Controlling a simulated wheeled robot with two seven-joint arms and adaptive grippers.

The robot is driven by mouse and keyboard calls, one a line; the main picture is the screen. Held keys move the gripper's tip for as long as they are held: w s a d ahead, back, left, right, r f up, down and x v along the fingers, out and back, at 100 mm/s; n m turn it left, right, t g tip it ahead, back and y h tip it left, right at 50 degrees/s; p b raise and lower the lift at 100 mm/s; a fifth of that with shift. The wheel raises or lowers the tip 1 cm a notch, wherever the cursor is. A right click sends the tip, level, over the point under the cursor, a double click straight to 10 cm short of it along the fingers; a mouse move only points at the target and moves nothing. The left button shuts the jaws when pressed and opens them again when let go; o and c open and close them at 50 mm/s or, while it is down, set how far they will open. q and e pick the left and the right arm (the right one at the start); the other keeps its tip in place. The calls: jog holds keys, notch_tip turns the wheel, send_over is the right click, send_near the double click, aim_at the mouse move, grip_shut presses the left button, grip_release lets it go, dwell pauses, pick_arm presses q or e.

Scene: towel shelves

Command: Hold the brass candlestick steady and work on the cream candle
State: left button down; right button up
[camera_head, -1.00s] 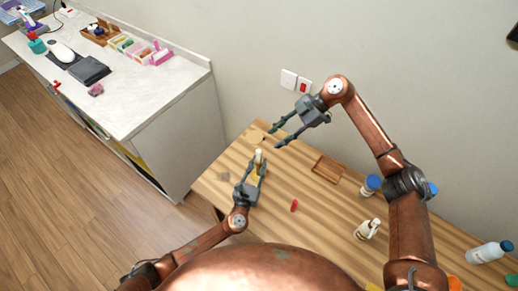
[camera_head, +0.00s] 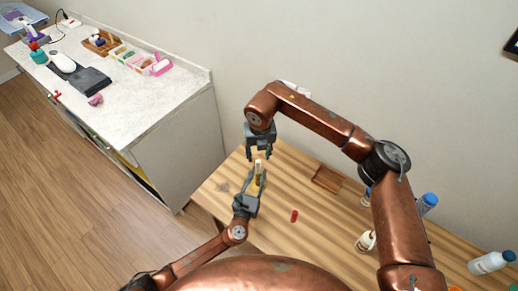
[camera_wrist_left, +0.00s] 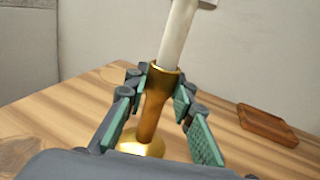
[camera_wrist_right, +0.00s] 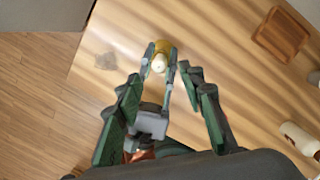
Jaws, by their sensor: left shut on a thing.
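The brass candlestick (camera_wrist_left: 153,112) stands on the wooden table, with its round base on the wood. The cream candle (camera_wrist_left: 177,38) rises from its socket; the candle also shows in the head view (camera_head: 258,166) and end-on in the right wrist view (camera_wrist_right: 159,64). My left gripper (camera_wrist_left: 160,80) is shut on the candlestick's upper part, just below the candle. My right gripper (camera_head: 259,152) is above the candle, pointing down. In the right wrist view its fingers (camera_wrist_right: 160,80) are spread apart with the candle top between and beyond them, and no contact shows.
A shallow wooden tray (camera_head: 327,178) lies right of the candlestick. A small red object (camera_head: 294,215) and a white bottle (camera_head: 366,241) are nearer me. Blue-capped bottles stand farther right, partly behind my right arm. A wall backs the table; a white counter (camera_head: 150,110) stands left.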

aim_at(258, 161)
jog(key=f, duration=0.4)
jog(key=w+f, duration=0.1)
jog(key=f, duration=0.1)
jog(key=shift+a+f, duration=0.15)
jog(key=shift+f, duration=0.25)
jog(key=shift+c, duration=0.2)
grip_shut()
jog(key=shift+r, duration=0.15)
jog(key=shift+r, duration=2.85)
jog(key=shift+r, duration=2)
